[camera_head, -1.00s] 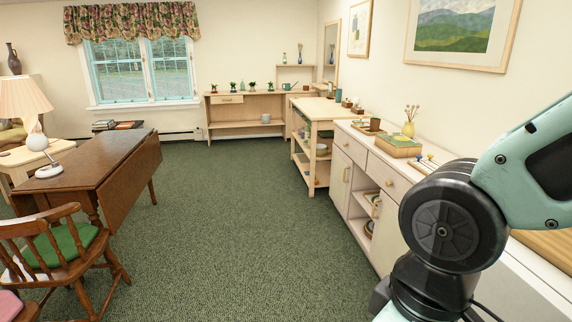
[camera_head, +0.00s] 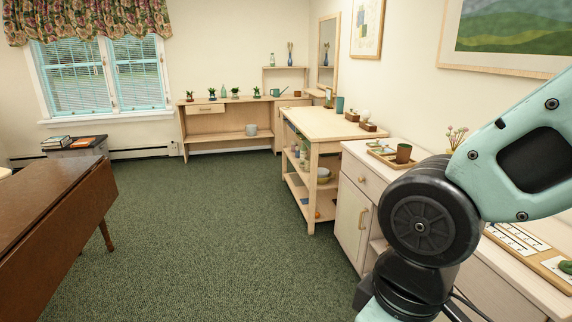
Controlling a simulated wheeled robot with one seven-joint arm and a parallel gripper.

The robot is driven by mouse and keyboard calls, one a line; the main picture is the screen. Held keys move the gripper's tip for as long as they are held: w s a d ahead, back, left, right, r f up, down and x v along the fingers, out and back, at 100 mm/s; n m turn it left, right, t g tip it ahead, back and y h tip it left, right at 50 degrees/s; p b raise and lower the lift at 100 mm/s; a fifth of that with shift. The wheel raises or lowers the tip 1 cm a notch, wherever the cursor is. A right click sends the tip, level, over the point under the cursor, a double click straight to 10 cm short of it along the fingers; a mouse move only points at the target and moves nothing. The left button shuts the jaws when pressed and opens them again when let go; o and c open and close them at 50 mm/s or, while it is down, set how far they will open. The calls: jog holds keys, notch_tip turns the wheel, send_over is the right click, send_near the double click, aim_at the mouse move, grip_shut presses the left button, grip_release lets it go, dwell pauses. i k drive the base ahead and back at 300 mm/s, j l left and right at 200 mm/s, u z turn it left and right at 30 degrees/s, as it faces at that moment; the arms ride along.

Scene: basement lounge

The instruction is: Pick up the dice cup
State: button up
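A small dark brown cup (camera_head: 403,153), which looks like the dice cup, stands upright by a shallow wooden tray (camera_head: 378,158) on the white sideboard to the right; I cannot tell whether it is in the tray. A teal cup (camera_head: 339,104) stands farther back on the light wooden shelf table (camera_head: 318,124). My arm fills the right side of the view and hides part of the sideboard. My gripper is out of view.
Open green carpet (camera_head: 200,230) lies ahead. A brown drop-leaf table (camera_head: 45,225) stands at the left. The white sideboard (camera_head: 350,215) runs along the right wall. A low bench with plants (camera_head: 215,130) stands at the back.

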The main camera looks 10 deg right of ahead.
aim_at(404, 150)
jog(key=i+z, duration=0.15)
jog(key=i, duration=0.4)
jog(key=i+j+z, duration=0.2)
jog(key=i, duration=0.4)
jog(key=i+j+z, duration=0.15)
jog(key=i, duration=0.4)
jog(key=i+j+z, duration=0.25)
jog(key=i+z, duration=0.15)
jog(key=i+j+z, duration=0.8)
jog(key=k+j, duration=0.05)
jog(key=k, duration=0.05)
